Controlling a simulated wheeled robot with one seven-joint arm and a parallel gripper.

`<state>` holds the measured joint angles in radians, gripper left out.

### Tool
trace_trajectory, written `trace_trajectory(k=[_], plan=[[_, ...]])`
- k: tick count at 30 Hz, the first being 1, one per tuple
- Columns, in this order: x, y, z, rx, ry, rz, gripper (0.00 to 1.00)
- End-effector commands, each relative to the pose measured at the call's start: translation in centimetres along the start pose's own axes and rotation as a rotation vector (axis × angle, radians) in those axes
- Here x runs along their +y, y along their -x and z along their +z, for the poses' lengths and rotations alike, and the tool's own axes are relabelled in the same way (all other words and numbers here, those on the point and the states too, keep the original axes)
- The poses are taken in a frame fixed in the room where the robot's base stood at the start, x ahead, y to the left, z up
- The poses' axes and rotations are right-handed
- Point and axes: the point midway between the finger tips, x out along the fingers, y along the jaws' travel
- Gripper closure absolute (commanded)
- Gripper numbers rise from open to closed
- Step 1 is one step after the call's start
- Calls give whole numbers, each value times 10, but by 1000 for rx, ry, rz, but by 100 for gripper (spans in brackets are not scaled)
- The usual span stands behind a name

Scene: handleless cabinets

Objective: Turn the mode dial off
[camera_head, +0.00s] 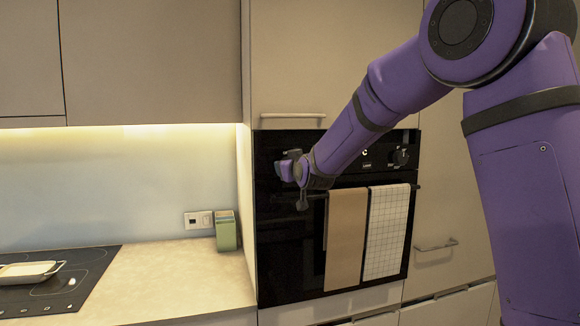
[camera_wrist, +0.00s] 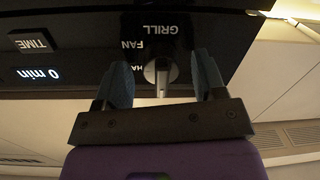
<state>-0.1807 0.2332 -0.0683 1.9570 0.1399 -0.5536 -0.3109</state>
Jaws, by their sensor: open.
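The mode dial (camera_wrist: 160,72) is a round knob with a light grip bar, set on the black oven panel beside the white words GRILL and FAN. In the wrist view it sits between the two blue-grey fingers of my gripper (camera_wrist: 162,75), and the picture is upside down. The fingers are open, with a visible gap on each side of the knob. I cannot tell how deep they reach around it. In the head view my gripper (camera_head: 291,167) is at the left part of the oven's control panel and hides the mode dial.
The built-in oven (camera_head: 285,265) has another knob (camera_head: 401,157) at the panel's right. A brown towel (camera_head: 346,240) and a checked towel (camera_head: 387,230) hang on its door handle below my wrist. A counter (camera_head: 180,275) with a green container (camera_head: 226,231) and a cooktop (camera_head: 85,270) lies left.

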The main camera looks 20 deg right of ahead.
Motion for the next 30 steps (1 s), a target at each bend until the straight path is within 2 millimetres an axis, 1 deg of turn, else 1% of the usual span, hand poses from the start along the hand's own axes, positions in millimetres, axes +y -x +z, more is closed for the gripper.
trace_trajectory(k=[5, 12, 15, 18, 24, 30], plan=[[0, 24, -1, 1, 0, 0, 36], [0, 68, -1, 2, 0, -1, 36], [0, 83, -1, 1, -1, 0, 36], [0, 94, -1, 2, 0, 0, 36], [0, 104, 0, 1, 1, 0, 36], [0, 105, 0, 0, 1, 0, 36]])
